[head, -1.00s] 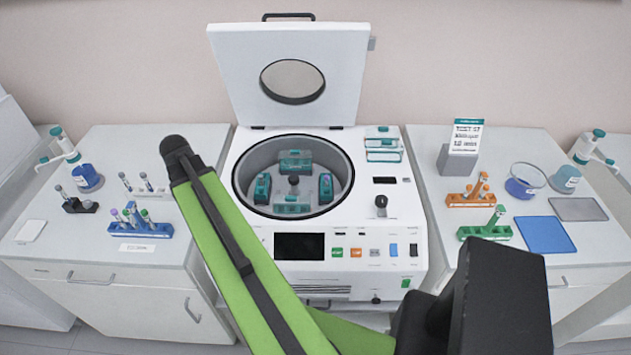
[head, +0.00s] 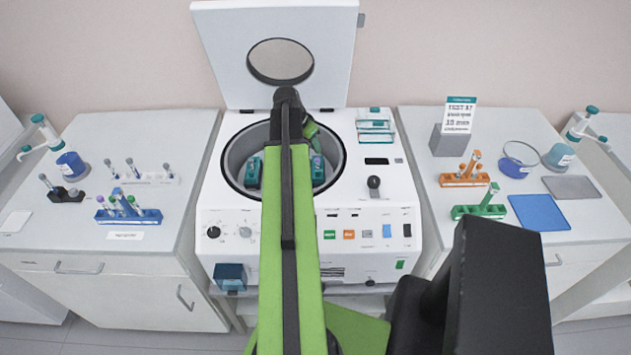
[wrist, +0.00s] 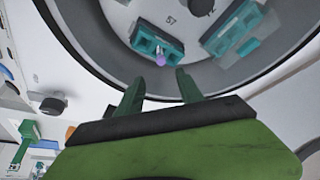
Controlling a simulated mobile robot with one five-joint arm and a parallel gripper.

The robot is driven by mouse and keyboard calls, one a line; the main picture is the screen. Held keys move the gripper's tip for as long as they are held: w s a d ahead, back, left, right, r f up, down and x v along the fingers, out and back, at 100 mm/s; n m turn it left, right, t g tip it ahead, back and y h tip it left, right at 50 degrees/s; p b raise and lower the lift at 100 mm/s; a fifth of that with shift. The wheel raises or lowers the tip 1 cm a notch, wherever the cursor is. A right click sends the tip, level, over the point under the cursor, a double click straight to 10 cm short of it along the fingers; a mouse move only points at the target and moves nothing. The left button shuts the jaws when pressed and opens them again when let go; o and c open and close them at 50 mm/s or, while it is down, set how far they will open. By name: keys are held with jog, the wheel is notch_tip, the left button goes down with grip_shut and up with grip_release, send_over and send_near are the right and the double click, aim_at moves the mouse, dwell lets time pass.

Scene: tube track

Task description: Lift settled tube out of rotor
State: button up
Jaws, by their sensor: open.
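In the wrist view a tube with a purple cap (wrist: 160,59) sits in a teal rotor bucket (wrist: 146,42). A second teal bucket (wrist: 236,30) is to its right in the grey bowl. My gripper (wrist: 158,80) is open and empty, its two green fingers pointing at the tube's bucket. The cap shows just beyond the fingertips, roughly between them. In the head view my arm reaches over the open centrifuge (head: 385,200) and hides the rotor's middle. Teal buckets show left (head: 253,172) and right (head: 317,170) of it.
The raised white lid (head: 215,50) stands behind the bowl. The bowl rim (wrist: 75,50) curves close to my gripper. A blue tube rack (head: 150,216) is on the left bench; orange (head: 465,180) and green (head: 465,211) racks are on the right bench.

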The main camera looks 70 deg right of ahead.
aim_at(318, 159)
jog(key=b+x, duration=0.4)
jog(key=x, duration=0.2)
jog(key=shift+f, duration=0.25)
jog(key=shift+d+f+b, duration=0.1)
jog(key=shift+f+b, duration=0.05)
jog(key=shift+b, duration=0.2)
jog(key=b+x, duration=0.4)
jog(key=x, duration=0.1)
jog(key=shift+f+b, duration=0.1)
jog(key=shift+b, duration=0.3)
jog(key=shift+r, duration=0.2)
grip_shut()
